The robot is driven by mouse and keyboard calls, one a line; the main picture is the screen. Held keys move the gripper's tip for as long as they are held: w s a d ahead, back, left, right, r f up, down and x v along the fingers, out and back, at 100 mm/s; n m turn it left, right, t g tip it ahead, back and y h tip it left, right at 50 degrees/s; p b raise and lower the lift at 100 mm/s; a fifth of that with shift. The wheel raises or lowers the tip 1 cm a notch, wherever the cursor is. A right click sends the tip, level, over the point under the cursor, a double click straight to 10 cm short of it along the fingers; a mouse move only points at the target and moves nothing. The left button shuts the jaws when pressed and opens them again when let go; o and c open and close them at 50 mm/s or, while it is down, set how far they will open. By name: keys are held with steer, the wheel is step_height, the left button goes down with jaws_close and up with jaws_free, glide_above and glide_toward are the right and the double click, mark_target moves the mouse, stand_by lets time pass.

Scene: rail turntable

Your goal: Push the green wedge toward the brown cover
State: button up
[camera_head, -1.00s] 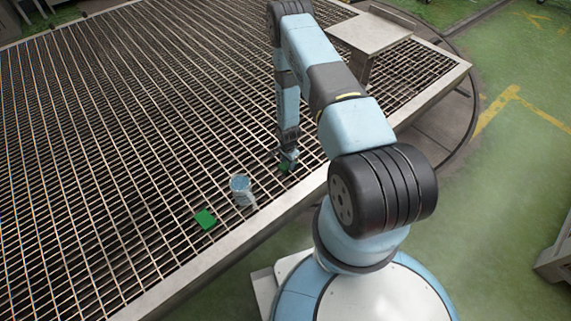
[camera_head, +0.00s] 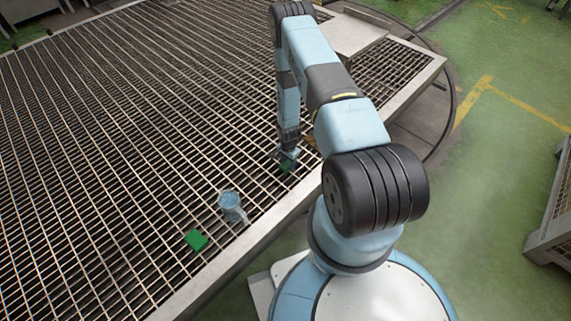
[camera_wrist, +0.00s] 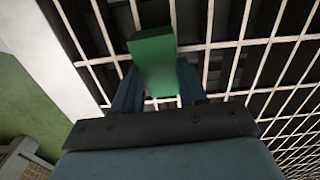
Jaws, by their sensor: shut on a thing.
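My gripper (camera_head: 288,158) is low over the grating near its front edge, shut on a green piece (camera_head: 285,166). In the wrist view the green piece (camera_wrist: 154,62) stands out between the two dark blue fingers (camera_wrist: 156,92); it looks like a wedge or block, and its lower part is partly hidden by the gripper. A second flat green piece (camera_head: 196,240) lies apart on the grating, to the lower left. I cannot tell for sure which one is the wedge. I cannot make out a brown cover in either view.
A light blue cup (camera_head: 230,201) stands on the grating between the two green pieces. A grey-beige raised plate (camera_head: 347,36) is at the back right. The metal grating (camera_head: 110,130) ends at a pale rim (camera_head: 407,98); green floor lies beyond. The grating's left side is clear.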

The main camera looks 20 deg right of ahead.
steer(key=shift+d, duration=0.25)
steer(key=o, duration=1.1)
steer(key=shift+o, duration=0.2)
steer(key=shift+r, duration=3.95)
steer(key=shift+s, duration=0.1)
